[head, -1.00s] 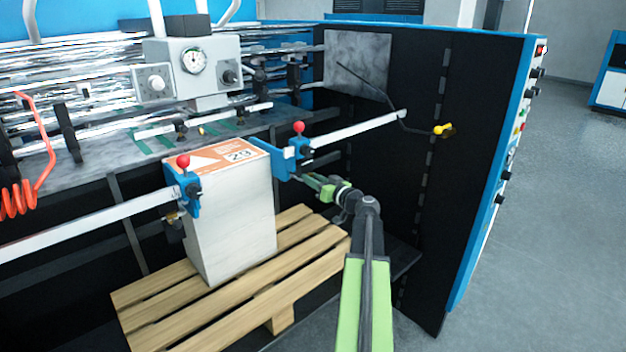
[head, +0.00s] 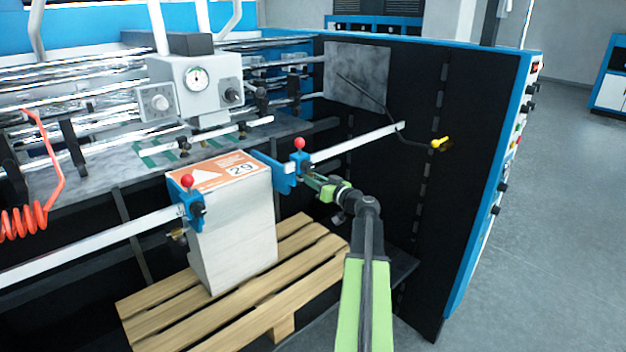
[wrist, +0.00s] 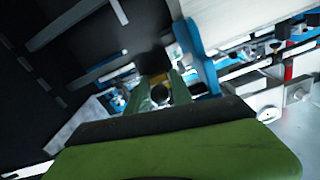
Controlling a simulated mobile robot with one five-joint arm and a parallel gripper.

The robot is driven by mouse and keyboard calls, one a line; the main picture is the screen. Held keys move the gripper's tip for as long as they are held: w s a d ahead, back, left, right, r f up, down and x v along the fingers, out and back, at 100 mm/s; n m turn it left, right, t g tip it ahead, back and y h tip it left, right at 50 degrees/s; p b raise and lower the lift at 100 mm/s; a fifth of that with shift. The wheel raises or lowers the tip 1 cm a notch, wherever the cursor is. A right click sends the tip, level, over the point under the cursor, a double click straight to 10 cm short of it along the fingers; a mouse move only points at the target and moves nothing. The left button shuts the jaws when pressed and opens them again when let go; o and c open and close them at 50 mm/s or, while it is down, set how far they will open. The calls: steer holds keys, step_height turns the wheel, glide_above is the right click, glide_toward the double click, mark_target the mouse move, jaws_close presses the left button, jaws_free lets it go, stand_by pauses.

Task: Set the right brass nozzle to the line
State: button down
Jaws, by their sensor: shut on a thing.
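The right blue holder (head: 297,166), topped by a red knob (head: 299,144), sits on a white bar at the right edge of the paper stack (head: 238,235). My gripper (head: 314,181) is just below and right of this holder. In the wrist view my green fingers (wrist: 157,88) are closed around a small brass-coloured part, the right brass nozzle (wrist: 154,77), beside the blue holder (wrist: 193,50). The fingers hide most of the nozzle. The left brass nozzle (head: 177,234) hangs under the left blue holder (head: 191,203). I cannot make out the line.
The stack stands on a wooden pallet (head: 285,325). A dark side panel (head: 440,220) with a yellow knob (head: 440,143) rises to the right of my arm. A grey gauge box (head: 195,88) is behind the stack. Open floor lies at the far right.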

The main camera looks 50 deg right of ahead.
steer(key=c, duration=1.3)
jaws_free()
steer(key=shift+c, duration=0.2)
steer(key=shift+s, duration=0.15)
steer(key=s+a, duration=0.1)
steer(key=s, duration=1.6)
steer(key=shift+a, duration=0.1)
steer(key=w+a+f+n+g+y+p, duration=0.1)
steer(key=w+a+f+g+y, duration=0.25)
steer(key=a, duration=0.75)
steer(key=w+a+f+n+g+y, duration=0.1)
steer(key=w+a+f+g, duration=0.35)
steer(key=a, duration=0.65)
steer(key=w+a+f+n+g+y+p, duration=0.1)
steer(key=w+a+f+g+y, duration=0.15)
steer(key=w+a+f, duration=0.55)
steer(key=s+a+f+g+h+p, duration=0.1)
steer(key=s+a+f+g+h, duration=0.1)
steer(key=a, duration=0.9)
steer(key=s+a+f+g+h+p, duration=0.1)
steer(key=s+a+f+g+h, duration=0.1)
steer(key=a, duration=1)
steer(key=s+g+h, duration=0.1)
steer(key=s+g, duration=0.1)
steer(key=g, duration=0.1)
steer(key=shift+s+a+h, duration=0.2)
steer(key=shift+s+h, duration=0.05)
steer(key=shift+h, duration=0.15)
